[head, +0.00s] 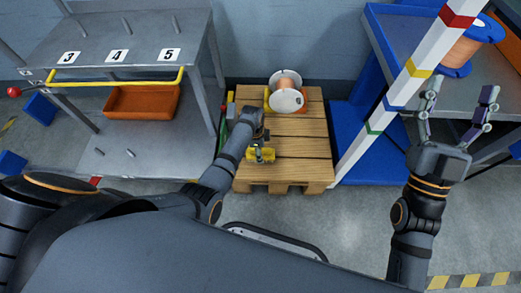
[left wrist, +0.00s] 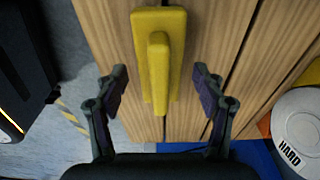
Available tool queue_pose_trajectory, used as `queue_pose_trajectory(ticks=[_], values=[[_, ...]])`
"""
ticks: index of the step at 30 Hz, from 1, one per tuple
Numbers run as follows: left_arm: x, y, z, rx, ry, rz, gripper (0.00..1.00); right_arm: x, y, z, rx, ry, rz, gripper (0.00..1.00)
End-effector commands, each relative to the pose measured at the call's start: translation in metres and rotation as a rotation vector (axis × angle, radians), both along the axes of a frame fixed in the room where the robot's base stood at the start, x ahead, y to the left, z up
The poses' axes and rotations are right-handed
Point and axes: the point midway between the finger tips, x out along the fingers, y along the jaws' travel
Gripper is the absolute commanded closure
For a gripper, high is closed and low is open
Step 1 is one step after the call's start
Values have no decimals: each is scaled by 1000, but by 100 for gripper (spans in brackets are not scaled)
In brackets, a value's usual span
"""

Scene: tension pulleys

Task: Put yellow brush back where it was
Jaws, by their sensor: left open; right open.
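The yellow brush (left wrist: 158,52) lies on the wooden pallet (head: 300,146), with its long handle upward in the left wrist view. In the head view the brush (head: 261,155) shows partly, near the left side of the pallet. My left gripper (left wrist: 160,88) is open, with one finger on each side of the brush and gaps on both sides. In the head view my left gripper (head: 259,146) is over the brush and partly hides it. My right gripper (head: 455,105) is open and empty at the right, away from the brush, in front of the striped post.
A white-and-orange spool (head: 287,99) stands at the pallet's back. A grey shelf (head: 125,45) with numbers 3, 4, 5 and a yellow rail is at left, with an orange bin (head: 142,100) below. A striped post (head: 395,92) and blue spool (head: 462,48) are at right.

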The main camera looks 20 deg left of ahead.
Motion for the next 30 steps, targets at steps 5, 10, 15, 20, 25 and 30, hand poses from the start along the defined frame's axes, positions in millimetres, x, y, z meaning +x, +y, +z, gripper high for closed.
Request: queue_pose_trajectory(ticks=[5, 10, 15, 20, 25, 30], values=[[0, 0, 4, 0, 0, 0, 31, 2, 0, -1, 0, 14, 0, 32], [0, 1, 13, 0, 0, 0, 31, 23, -2, -40, 5, 196, -5, 32], [0, 2, 23, 0, -1, 0, 31, 38, -3, -87, 10, 405, -7, 32], [-1, 3, 32, 0, 0, 0, 31, 44, -3, -133, 13, 595, -6, 32], [-1, 5, 42, 0, -1, 0, 31, 41, -2, -183, 14, 794, -3, 32], [-2, 6, 51, 0, 0, 0, 31, 29, -1, -231, 16, 987, 3, 32]])
